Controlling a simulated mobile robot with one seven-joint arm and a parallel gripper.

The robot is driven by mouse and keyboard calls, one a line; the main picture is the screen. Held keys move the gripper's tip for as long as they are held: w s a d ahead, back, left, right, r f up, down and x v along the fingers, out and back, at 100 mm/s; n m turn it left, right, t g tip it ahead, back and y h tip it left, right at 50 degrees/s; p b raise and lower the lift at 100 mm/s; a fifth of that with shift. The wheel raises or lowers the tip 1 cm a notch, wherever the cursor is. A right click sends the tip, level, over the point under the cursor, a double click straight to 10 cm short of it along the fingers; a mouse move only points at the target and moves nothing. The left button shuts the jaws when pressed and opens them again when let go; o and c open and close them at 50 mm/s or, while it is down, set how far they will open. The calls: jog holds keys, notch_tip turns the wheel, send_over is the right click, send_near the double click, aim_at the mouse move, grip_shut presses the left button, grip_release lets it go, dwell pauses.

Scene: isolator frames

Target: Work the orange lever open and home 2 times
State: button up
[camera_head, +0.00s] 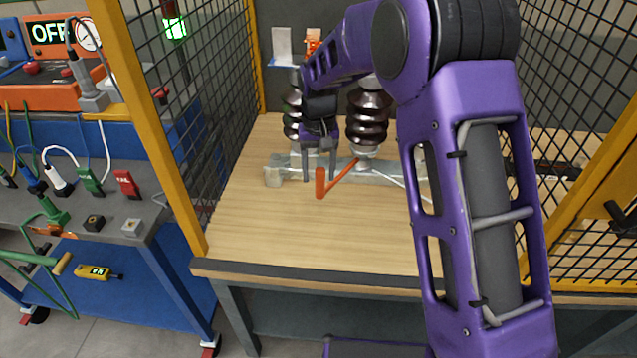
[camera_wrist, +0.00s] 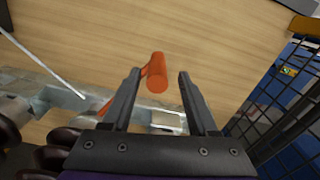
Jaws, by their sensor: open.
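The orange lever (camera_head: 341,175) stands out from the grey metal base bar toward the front of the wooden table, with an upright orange grip (camera_head: 320,183) at its free end. In the wrist view the grip (camera_wrist: 158,72) shows between and just beyond the fingertips, nearer the left finger, with no finger closed on it. Part of the lever arm is hidden behind the left finger there. My gripper (camera_head: 319,177) is open, fingers pointing down beside the grip; it also shows in the wrist view (camera_wrist: 159,75).
Dark ribbed insulators (camera_head: 368,118) rise from the base bar (camera_head: 285,172) behind the lever. Black mesh panels (camera_head: 205,100) in yellow frames close the sides. The wooden tabletop (camera_head: 300,235) is clear in front. A side bench (camera_head: 100,212) with several plugs stands at the left.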

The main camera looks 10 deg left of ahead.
notch_tip(320, 180, up, 12)
jog(key=p, duration=0.1)
jog(key=shift+p, duration=0.3)
